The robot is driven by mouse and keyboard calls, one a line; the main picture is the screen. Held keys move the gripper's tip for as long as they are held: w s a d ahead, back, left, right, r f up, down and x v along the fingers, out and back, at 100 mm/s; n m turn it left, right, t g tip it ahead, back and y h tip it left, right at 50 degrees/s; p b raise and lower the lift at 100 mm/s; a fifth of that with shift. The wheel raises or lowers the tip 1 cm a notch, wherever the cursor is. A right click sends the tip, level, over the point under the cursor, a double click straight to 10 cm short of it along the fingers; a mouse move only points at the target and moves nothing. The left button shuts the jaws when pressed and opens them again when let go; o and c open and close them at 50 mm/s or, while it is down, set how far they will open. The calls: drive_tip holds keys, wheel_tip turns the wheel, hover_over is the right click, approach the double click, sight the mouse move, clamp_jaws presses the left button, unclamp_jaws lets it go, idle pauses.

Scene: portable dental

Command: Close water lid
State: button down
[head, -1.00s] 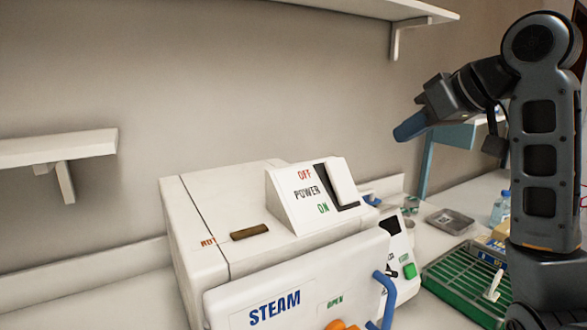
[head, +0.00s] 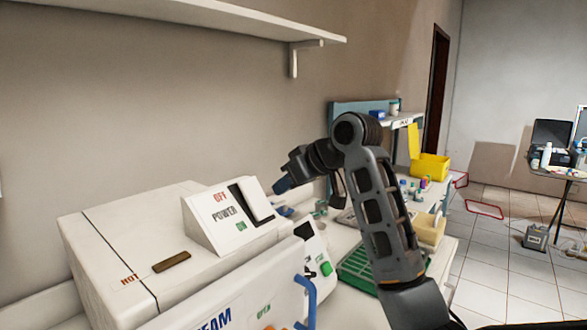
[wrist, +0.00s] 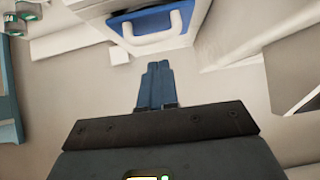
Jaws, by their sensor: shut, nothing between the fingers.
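A white steam machine (head: 120,240) stands at the left in the head view, with a brown handle (head: 171,262) on top and a raised power switch block. My gripper (head: 281,187) is in the air just right of that block; its blue fingers are shut and empty. In the wrist view the shut fingers (wrist: 156,85) point toward a white body with a blue panel (wrist: 148,22) and a white loop handle (wrist: 160,40). They look apart from it. I cannot tell for certain which part is the water lid.
A smaller white device with a green button (head: 326,268) and a green rack (head: 358,263) stand right of the machine. A wall shelf (head: 200,15) hangs above. A yellow bin (head: 430,167) is farther back. Open tiled floor (head: 500,240) lies at the right.

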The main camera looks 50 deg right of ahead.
sight(278, 207)
drive_tip(key=shift+w+f, duration=0.1)
drive_tip(key=shift+f, duration=0.9)
drive_tip(key=shift+s+f+t+b, duration=0.2)
drive_tip(key=shift+f+t+b, duration=0.05)
drive_tip(key=shift+f+b, duration=0.35)
drive_tip(key=shift+s+f+t+b, duration=0.15)
drive_tip(key=shift+f+t+b, duration=0.1)
drive_tip(key=shift+f+b, duration=0.35)
drive_tip(key=shift+f, duration=0.1)
drive_tip(key=shift+a, duration=0.1)
